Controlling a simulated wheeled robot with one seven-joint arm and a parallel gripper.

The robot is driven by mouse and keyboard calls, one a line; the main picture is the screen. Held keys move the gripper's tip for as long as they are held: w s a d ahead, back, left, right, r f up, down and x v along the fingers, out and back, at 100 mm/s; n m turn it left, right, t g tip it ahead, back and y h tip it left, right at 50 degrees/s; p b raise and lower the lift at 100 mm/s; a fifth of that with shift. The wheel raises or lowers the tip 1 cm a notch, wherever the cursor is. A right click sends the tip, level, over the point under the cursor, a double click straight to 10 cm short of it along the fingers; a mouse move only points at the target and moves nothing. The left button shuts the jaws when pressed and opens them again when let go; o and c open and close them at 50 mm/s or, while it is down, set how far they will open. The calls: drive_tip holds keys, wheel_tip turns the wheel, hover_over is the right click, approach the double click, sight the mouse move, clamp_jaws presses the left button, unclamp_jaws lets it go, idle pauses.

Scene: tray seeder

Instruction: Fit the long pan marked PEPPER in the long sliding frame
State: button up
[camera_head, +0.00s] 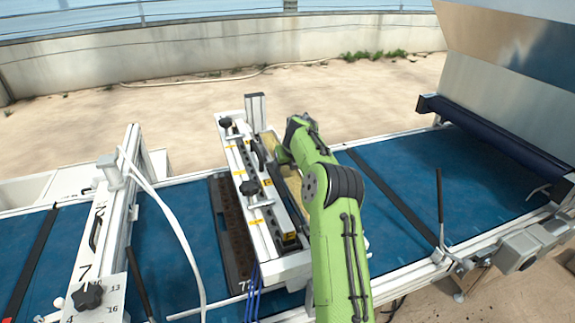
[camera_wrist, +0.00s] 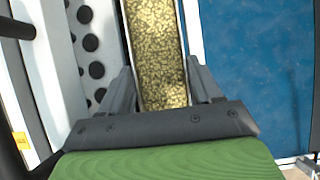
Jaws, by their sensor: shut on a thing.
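A long narrow pan (camera_wrist: 183,40) full of yellowish seeds lies between my gripper's fingers (camera_wrist: 158,78) in the wrist view. The fingers are shut on its two long sides. In the head view a strip of its yellowish contents shows beside my green arm, which hides much of it. No PEPPER marking is readable. The long white frame (camera_head: 237,165) stands across the blue belt, just left of the pan, with black knobs and yellow labels. In the wrist view a white part with dark round holes (camera_wrist: 90,43) is close left of the pan. I cannot tell whether the pan is seated.
The blue belt (camera_head: 420,170) runs left to right beneath. A dark tray with holes (camera_head: 230,235) lies on it, left of the frame. A white gantry (camera_head: 118,215) with a pale hose stands further left. A dark roller (camera_head: 495,137) spans the belt at right.

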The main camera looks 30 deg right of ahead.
drive_tip(key=shift+f, duration=0.15)
drive_tip(key=o, duration=1.1)
drive_tip(key=shift+f, duration=0.1)
drive_tip(key=v, duration=1.6)
drive_tip(key=s+a+r+n, duration=0.3)
drive_tip(key=a+r+n, duration=0.1)
drive_tip(key=a+n, duration=0.6)
drive_tip(key=s+a+r+n+h, duration=0.1)
drive_tip(key=s+a+r+n, duration=0.1)
drive_tip(key=s+a+n, duration=0.75)
drive_tip(key=s+a+f+n+y, duration=0.1)
drive_tip(key=s+a+f+n, duration=0.1)
drive_tip(key=s+n, duration=0.4)
drive_tip(key=s+a+f+n, duration=0.2)
drive_tip(key=s+f+n, duration=0.2)
drive_tip(key=s+n, duration=0.3)
drive_tip(key=s+a+f+n+y, duration=0.1)
drive_tip(key=s+a+f+n, duration=0.1)
drive_tip(key=s+n, duration=0.4)
drive_tip(key=shift+s+a+f+n+y, duration=0.3)
drive_tip(key=shift+s+a+f, duration=0.15)
drive_tip(key=shift+s, duration=0.2)
